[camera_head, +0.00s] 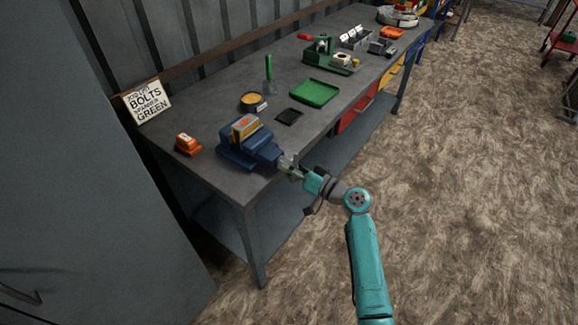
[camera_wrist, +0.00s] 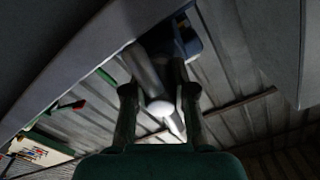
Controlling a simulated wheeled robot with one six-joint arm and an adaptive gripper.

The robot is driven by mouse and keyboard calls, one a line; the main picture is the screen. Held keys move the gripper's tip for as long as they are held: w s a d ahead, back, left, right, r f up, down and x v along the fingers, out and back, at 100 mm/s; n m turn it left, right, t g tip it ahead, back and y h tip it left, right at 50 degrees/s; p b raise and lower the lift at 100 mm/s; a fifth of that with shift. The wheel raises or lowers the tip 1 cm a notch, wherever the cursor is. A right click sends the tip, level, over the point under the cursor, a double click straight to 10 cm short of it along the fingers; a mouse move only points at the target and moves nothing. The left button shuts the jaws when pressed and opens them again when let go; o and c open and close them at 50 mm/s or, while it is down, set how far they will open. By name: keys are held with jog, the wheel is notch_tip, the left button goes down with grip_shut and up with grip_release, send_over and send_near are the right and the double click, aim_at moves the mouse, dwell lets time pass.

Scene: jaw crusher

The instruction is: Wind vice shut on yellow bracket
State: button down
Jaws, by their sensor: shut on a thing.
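The blue vice (camera_head: 243,152) sits at the near end of the grey workbench. The yellow bracket (camera_head: 244,127) stands upright between the vice's jaws; whether both jaws touch it is too small to tell. My gripper (camera_head: 289,163) is at the handle end of the vice, just past the bench's front edge. In the wrist view my gripper (camera_wrist: 160,98) has its two fingers on either side of a pale grey bar with a rounded end, the vice handle (camera_wrist: 161,108), and is shut on it. The blue vice body (camera_wrist: 187,45) shows dimly beyond the fingers.
On the bench (camera_head: 205,172) an orange block (camera_head: 187,144) lies left of the vice. A round yellow-filled dish (camera_head: 253,101), a black mat (camera_head: 289,116) and a green tray (camera_head: 314,92) lie behind it. A sign (camera_head: 147,101) leans at the wall.

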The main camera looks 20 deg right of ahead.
jog(key=shift+s+f, duration=0.1)
dwell(0.3)
jog(key=c, duration=1)
grip_release()
jog(key=v, duration=1.2)
jog(key=shift+a, duration=0.1)
